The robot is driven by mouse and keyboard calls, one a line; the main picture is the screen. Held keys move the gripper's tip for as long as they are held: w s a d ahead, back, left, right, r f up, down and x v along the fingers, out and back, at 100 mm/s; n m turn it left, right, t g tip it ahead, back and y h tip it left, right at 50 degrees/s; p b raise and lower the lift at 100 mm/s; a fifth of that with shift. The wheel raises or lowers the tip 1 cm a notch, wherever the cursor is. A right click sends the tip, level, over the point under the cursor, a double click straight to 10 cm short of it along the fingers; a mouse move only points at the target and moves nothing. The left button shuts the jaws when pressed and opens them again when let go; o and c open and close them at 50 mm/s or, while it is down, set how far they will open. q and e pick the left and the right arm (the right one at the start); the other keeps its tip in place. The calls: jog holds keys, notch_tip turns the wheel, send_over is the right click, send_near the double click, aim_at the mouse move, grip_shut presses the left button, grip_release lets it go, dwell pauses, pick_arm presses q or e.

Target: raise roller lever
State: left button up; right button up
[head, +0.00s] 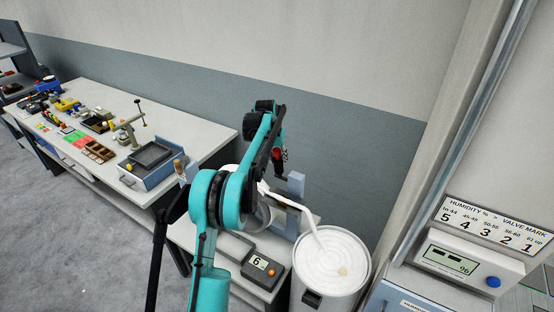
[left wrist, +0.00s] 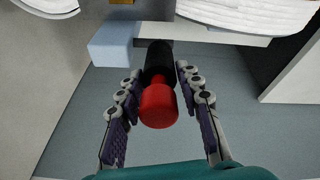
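The roller lever shows in the left wrist view as a black handle (left wrist: 158,62) with a red knob end (left wrist: 159,106). It points toward the wrist camera from a pale bar beside the white coiled rolls. In the head view its red end (head: 278,154) shows small beside my left gripper (head: 283,157), under the raised teal arm. In the left wrist view my left gripper (left wrist: 157,76) has its two fingers apart, one on each side of the handle. A gap shows on the left; the right fingertip is close to the handle, and contact cannot be told. My right gripper is not in view.
A white can of coiled sliver (head: 330,262) stands below right of the arm. A box marked 6 (head: 263,264) is beside it. A long table (head: 207,130) with tools and trays is at left. A humidity panel (head: 470,262) is at right, with a wall behind.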

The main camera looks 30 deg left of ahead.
pick_arm(q)
jog(key=shift+o, duration=0.6)
jog(key=shift+w+f, duration=0.1)
jog(key=shift+w, duration=0.05)
jog(key=shift+r, duration=0.3)
jog(key=v, duration=1.1)
jog(key=shift+r, duration=0.2)
jog(key=shift+d, duration=0.1)
jog(key=s+d+f+m+t+b, duration=0.1)
jog(key=s+d+f+b, duration=0.2)
jog(key=s+d+b, duration=0.35)
jog(key=s+d+f+t+b, duration=0.1)
jog(key=s+d+f+b, duration=0.25)
jog(key=s+d, duration=0.5)
jog(key=s+d+f+t+b, duration=0.1)
jog(key=s+f+b, duration=0.3)
jog(key=s+f, duration=0.6)
jog(key=s+d+f+m+b, duration=0.1)
jog(key=s+d+f+b, duration=0.3)
jog(key=s+f, duration=0.6)
jog(key=shift+s+d+f+t+b, duration=0.15)
jog(key=shift+s+d+t+b, duration=0.2)
jog(key=shift+s, duration=0.65)
